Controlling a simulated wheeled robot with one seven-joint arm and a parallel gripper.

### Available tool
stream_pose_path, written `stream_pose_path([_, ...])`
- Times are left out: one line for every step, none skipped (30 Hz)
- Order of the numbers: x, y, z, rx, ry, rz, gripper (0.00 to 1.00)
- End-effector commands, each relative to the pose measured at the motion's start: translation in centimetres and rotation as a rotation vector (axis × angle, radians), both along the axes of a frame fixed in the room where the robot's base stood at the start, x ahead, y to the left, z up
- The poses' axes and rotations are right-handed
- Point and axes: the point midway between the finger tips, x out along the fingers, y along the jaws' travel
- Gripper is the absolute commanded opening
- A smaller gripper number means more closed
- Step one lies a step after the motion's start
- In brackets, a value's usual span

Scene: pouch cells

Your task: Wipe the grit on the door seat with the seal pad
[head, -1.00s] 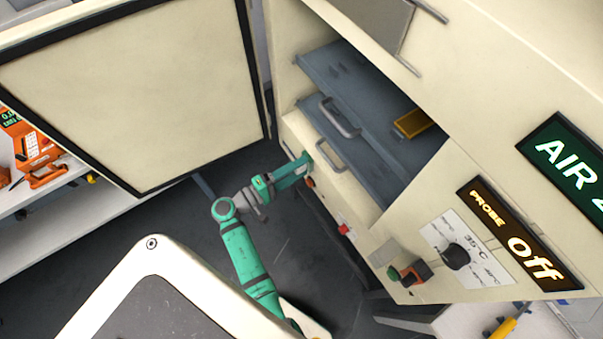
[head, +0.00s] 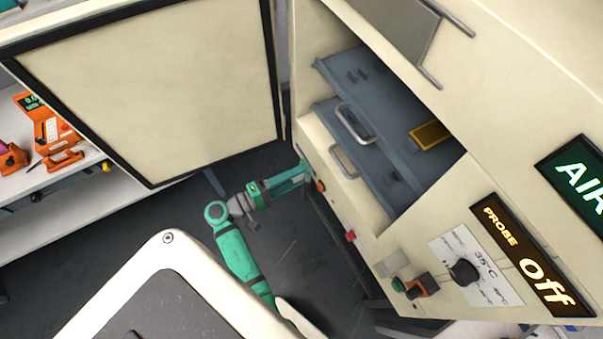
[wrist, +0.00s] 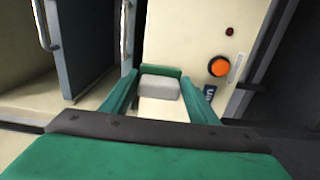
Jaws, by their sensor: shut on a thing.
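My gripper (wrist: 160,98) is shut on the seal pad (wrist: 161,87), a pale grey block with a green back, held between two green fingers in the wrist view. In the head view my gripper (head: 303,170) is at the left edge of the cream cabinet front (head: 312,138), below the open door (head: 150,90). The door has a black seal around its rim. The pad is close to the cream front face; I cannot tell whether it touches. I cannot make out any grit on the door seat.
Grey drawers with handles (head: 355,122) and a yellow item (head: 430,134) are inside the open cabinet. An orange button (wrist: 219,66) is right of the pad. A white bench (head: 60,172) with orange devices stands at the left. Dark floor lies below the door.

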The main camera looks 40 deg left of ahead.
Motion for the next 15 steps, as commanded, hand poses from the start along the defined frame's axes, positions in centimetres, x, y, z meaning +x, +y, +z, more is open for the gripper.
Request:
stream_pose_path([-0.38, 0.2, 0.01, 0.0, 0.0, 0.002, 0.36])
stream_pose_path([-0.57, 0.27, 0.01, 0.0, 0.0, 0.001, 0.36])
stream_pose_path([-0.77, 0.33, 0.01, 0.0, 0.0, 0.001, 0.36])
stream_pose_path([-0.89, 0.37, 0.01, 0.0, 0.0, 0.001, 0.36])
stream_pose_path([-0.97, 0.4, 0.01, 0.0, 0.0, 0.001, 0.36])
stream_pose_path([-1.04, 0.43, 0.0, 0.0, 0.0, 0.001, 0.36])
stream_pose_path([-1.08, 0.43, 0.0, 0.0, 0.0, 0.001, 0.36])
stream_pose_path([-1.08, 0.44, 0.0, 0.0, 0.0, 0.001, 0.36])
stream_pose_path([-1.08, 0.44, 0.0, 0.0, 0.0, 0.0, 0.36])
stream_pose_path([-1.08, 0.43, 0.0, 0.0, 0.0, 0.0, 0.36])
stream_pose_path([-1.08, 0.43, 0.0, 0.0, 0.0, 0.0, 0.36])
stream_pose_path([-1.08, 0.43, 0.0, 0.0, 0.0, 0.0, 0.36])
stream_pose_path([-1.08, 0.43, 0.0, 0.0, 0.0, 0.0, 0.36])
stream_pose_path([-1.08, 0.43, 0.0, 0.0, 0.0, 0.0, 0.36])
stream_pose_path([-1.1, 0.45, 0.0, 0.0, 0.0, 0.0, 0.36])
